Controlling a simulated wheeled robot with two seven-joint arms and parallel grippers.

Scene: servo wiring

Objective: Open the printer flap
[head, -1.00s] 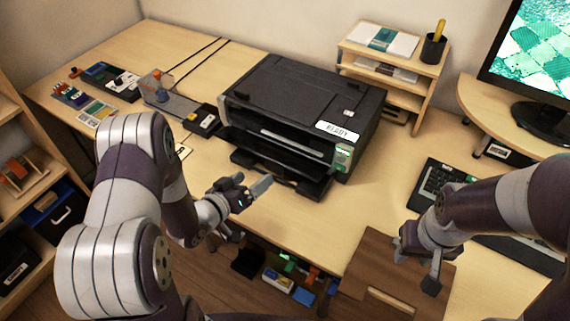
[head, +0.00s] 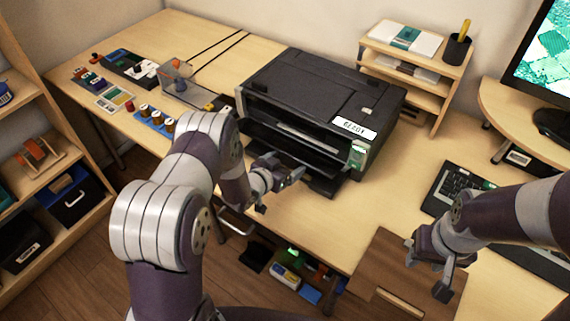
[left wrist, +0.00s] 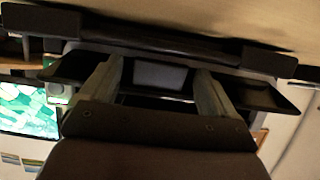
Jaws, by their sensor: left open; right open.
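The black printer (head: 318,82) stands on the desk. Its front has open dark slots, and a dark panel (head: 325,184) juts out low at the front. I cannot tell whether this panel is the flap or a tray. My left gripper (head: 286,168) is open in front of the printer, close to the jutting panel and partly covering it. In the left wrist view, its two fingers (left wrist: 156,88) are spread, with a dark printer edge (left wrist: 262,95) beyond them. Contact is unclear. My right gripper (head: 428,275) is open and empty over the brown wooden panel (head: 380,262).
A paper shelf (head: 416,60) stands right of the printer. Bins (head: 285,275) sit under the desk.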

